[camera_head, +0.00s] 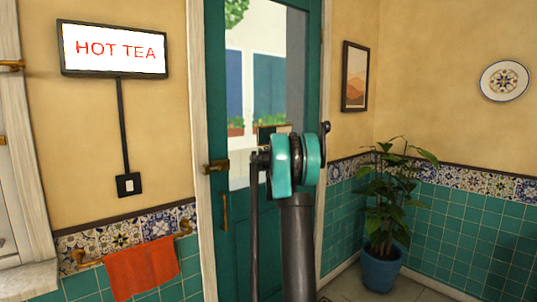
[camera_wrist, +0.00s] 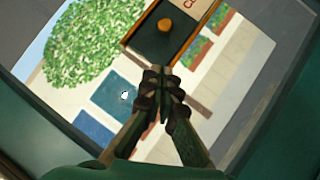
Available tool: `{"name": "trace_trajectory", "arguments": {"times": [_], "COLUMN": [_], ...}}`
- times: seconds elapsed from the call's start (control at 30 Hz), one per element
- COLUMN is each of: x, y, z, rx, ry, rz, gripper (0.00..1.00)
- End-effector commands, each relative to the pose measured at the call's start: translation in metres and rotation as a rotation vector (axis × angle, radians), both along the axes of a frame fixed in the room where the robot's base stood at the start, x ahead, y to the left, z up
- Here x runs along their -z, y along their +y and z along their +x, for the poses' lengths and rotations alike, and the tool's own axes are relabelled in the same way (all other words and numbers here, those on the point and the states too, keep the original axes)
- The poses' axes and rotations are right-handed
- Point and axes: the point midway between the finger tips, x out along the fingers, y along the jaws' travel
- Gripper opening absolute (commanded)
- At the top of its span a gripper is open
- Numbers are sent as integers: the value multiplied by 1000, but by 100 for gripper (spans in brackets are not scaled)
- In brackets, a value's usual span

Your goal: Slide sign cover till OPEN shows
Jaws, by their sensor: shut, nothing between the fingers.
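The sign shows at the top of the wrist view, cut off by the frame edge. It has a wooden frame (camera_wrist: 136,30), a dark green cover (camera_wrist: 160,47) and a round orange knob (camera_wrist: 165,25) on the cover. To the right of the cover is a cream face (camera_wrist: 200,8) with part of a red letter, like a C. The word OPEN is not visible. My gripper (camera_wrist: 161,73) is shut and empty, with its tips just below the sign's lower edge in the picture. Whether they touch it I cannot tell. In the head view my arm mostly hides the sign (camera_head: 264,133) and my gripper.
The sign is at the glass of a green door (camera_head: 215,75) with a brass handle (camera_head: 216,166). A HOT TEA sign (camera_head: 115,50) and a red towel (camera_head: 142,267) are left. A potted plant (camera_head: 381,270) stands on the floor to the right.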

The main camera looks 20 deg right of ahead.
Motion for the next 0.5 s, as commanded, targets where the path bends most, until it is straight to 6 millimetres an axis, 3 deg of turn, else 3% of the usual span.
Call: {"name": "trace_trajectory", "arguments": {"times": [0.27,0.5], "x": [-17,-30], "y": [-9,-34], "z": [51,63], "rx": [-1,0], "ry": [0,0], "rz": [1,1], "gripper": [0,0]}}
